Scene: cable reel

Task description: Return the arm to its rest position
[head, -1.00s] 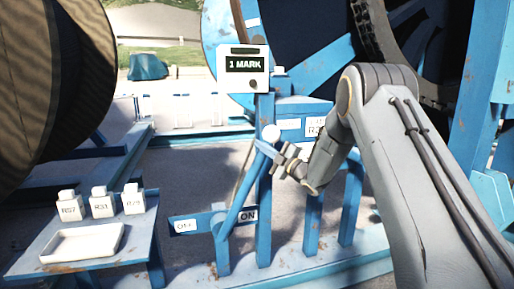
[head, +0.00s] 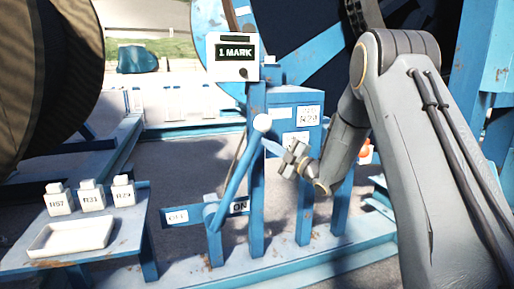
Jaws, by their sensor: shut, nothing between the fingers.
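The fingertips point left, close to the white ball knob (head: 262,123) on top of a blue lever (head: 236,170). A small gap seems to show between fingertips and knob, but I cannot tell the depth. The lever leans right, near the ON label (head: 239,207); the OFF label (head: 178,217) is at the left of the same plate. My arm comes in from the right.
A blue side table (head: 120,240) at left holds labelled white blocks (head: 91,196) and an empty white tray (head: 72,238). A large cable reel (head: 40,80) fills the upper left.

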